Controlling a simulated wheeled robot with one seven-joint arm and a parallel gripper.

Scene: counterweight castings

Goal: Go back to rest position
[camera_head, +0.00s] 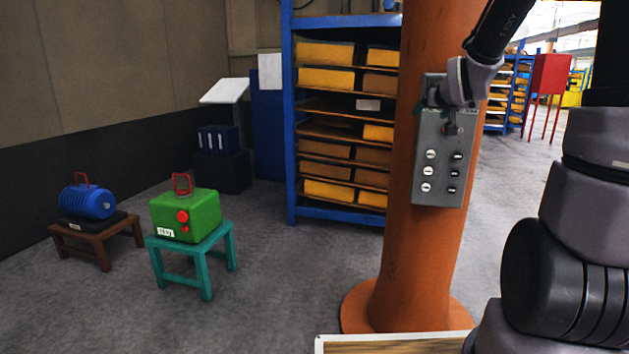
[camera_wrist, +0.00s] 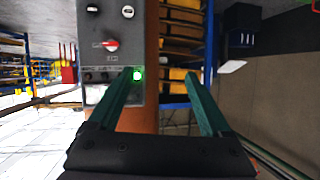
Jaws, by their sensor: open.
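My gripper (camera_wrist: 162,75) is open, with its two green fingers apart and nothing between them. In the wrist view the left finger overlaps the lower edge of a grey control panel (camera_wrist: 97,20); I cannot tell whether it touches. The panel has a red knob (camera_wrist: 112,45) and a lit green lamp (camera_wrist: 138,75). In the head view the panel (camera_head: 440,195) is mounted on an orange column (camera_head: 400,260), and my arm's end is in front of its upper part, hiding it. The fingers are hard to make out there.
A green box (camera_head: 200,212) sits on a teal stool (camera_head: 208,245), and a blue motor-like casting (camera_head: 85,203) on a brown stool (camera_head: 100,245). A blue shelf rack (camera_head: 291,150) stands behind. A light-edged board (camera_head: 395,338) lies at the front.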

